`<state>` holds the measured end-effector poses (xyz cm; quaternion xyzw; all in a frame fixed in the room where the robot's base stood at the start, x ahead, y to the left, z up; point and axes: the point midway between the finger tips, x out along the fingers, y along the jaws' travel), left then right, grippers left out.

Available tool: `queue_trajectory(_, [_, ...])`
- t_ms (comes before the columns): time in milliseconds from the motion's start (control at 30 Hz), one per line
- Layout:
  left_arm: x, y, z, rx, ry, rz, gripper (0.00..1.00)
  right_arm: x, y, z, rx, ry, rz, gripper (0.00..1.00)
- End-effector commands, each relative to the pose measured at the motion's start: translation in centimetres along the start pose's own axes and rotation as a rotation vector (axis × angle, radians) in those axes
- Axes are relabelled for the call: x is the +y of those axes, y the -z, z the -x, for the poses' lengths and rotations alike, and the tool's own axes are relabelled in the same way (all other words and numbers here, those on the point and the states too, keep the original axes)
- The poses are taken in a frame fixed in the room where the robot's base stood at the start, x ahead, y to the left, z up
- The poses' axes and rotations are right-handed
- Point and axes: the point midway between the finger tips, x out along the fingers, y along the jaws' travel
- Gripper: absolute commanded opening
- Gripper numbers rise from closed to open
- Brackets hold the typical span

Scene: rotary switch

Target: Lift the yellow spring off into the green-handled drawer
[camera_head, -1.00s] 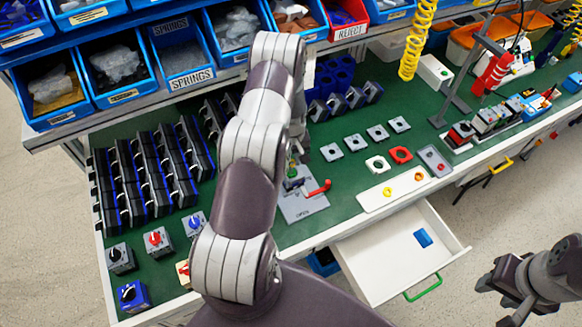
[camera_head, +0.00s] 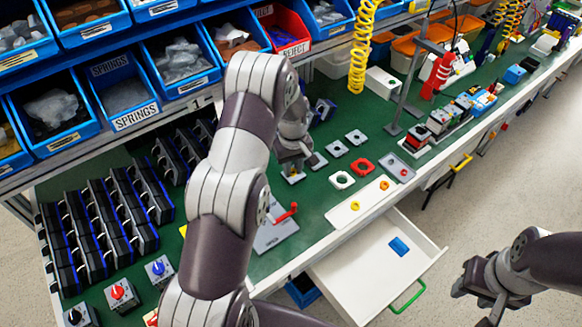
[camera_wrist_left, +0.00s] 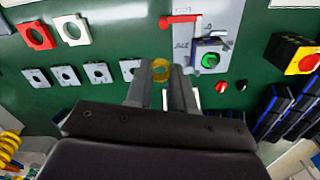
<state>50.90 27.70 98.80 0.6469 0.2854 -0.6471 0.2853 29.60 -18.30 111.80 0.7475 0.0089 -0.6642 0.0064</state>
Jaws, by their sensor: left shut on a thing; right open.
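My left gripper (camera_wrist_left: 160,85) is shut on the yellow spring (camera_wrist_left: 160,70), which shows as a yellow ring between its fingertips in the left wrist view. In the head view the left gripper (camera_head: 292,176) is over the bench, near the row of grey square plates; the spring cannot be made out there. The open drawer (camera_head: 345,276) with its green handle (camera_head: 408,296) is at the bench front, right of my left arm. A grey plate with a red lever (camera_wrist_left: 180,20) carries a green round part (camera_wrist_left: 209,61). My right gripper (camera_head: 480,300) is open and empty, right of the drawer.
A blue block (camera_head: 399,246) lies in the drawer. Black racks (camera_head: 110,215) stand at the left.

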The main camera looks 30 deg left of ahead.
Motion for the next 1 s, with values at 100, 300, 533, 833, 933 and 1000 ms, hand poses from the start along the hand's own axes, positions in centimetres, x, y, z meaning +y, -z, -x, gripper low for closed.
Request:
queue_trajectory(100, [0.0,0.0,0.8,0.0,0.0,0.0,0.0,0.0,0.1,0.6,0.0,0.0,0.0,0.43])
queue_trajectory(300, [0.0,0.0,2.2,0.0,0.0,0.0,0.0,0.0,0.2,1.7,0.0,0.0,0.0,0.43])
queue_trajectory(533, [0.0,0.0,3.8,0.0,0.0,0.0,0.0,0.0,0.3,2.8,0.0,0.0,0.0,0.43])
queue_trajectory(833, [0.0,0.0,5.8,0.001,-0.001,0.0,0.0,0.0,0.5,4.3,0.0,0.0,0.0,0.43])
queue_trajectory(933, [0.0,0.0,6.5,0.001,-0.001,0.0,0.0,0.0,0.6,4.8,0.0,0.0,0.0,0.43])
queue_trajectory(1000, [0.0,0.0,7.0,0.0,0.0,0.0,0.0,0.0,0.6,5.1,0.0,0.0,0.0,0.43])
